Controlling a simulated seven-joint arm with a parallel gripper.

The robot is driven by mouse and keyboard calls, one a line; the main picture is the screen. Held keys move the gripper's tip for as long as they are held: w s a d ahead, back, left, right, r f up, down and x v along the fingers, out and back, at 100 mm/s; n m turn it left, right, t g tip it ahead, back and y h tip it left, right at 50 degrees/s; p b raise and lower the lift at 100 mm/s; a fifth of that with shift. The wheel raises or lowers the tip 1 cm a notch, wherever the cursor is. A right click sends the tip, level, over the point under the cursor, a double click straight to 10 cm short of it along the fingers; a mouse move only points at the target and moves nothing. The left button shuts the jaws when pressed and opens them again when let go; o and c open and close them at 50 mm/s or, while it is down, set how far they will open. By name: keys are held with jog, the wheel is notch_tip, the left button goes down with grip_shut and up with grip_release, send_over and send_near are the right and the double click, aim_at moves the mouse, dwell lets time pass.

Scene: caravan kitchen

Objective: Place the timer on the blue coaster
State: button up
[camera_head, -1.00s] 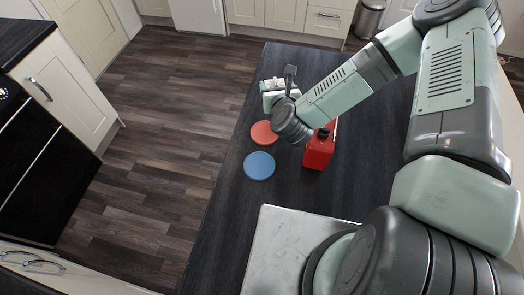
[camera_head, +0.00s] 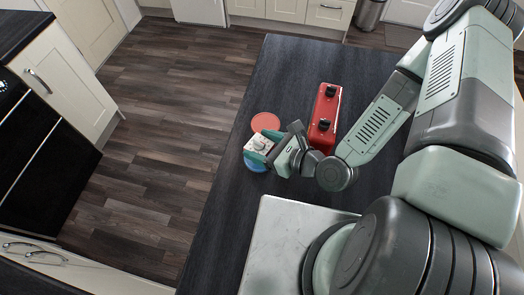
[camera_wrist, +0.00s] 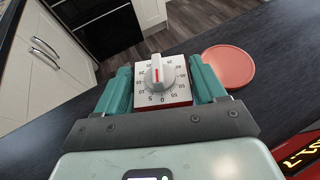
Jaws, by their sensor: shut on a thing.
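The timer (camera_head: 258,144) is a white square block with a grey dial and a red base edge. My gripper (camera_head: 262,152) is shut on it, and in the wrist view the timer (camera_wrist: 161,82) sits between the two teal fingers. In the head view the timer is over or on the blue coaster (camera_head: 255,167), whose lower edge shows below it. The rest of the blue coaster is hidden by the timer and gripper. I cannot tell whether the timer touches the coaster.
A red coaster (camera_head: 265,122) lies just behind the timer, and also shows in the wrist view (camera_wrist: 229,66). A red box with black knobs (camera_head: 325,115) stands to the right of my gripper. A pale marble slab (camera_head: 290,225) lies in front. The dark table's left edge is close.

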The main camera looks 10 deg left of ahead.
aim_at(265, 153)
jog(key=shift+f, duration=1.8)
jog(key=shift+f, duration=0.15)
jog(key=o, duration=1.3)
jog(key=shift+c, duration=0.2)
jog(key=shift+d+r, duration=0.25)
jog(key=shift+d, duration=0.1)
jog(key=v, duration=1.1)
jog(key=shift+s, duration=0.2)
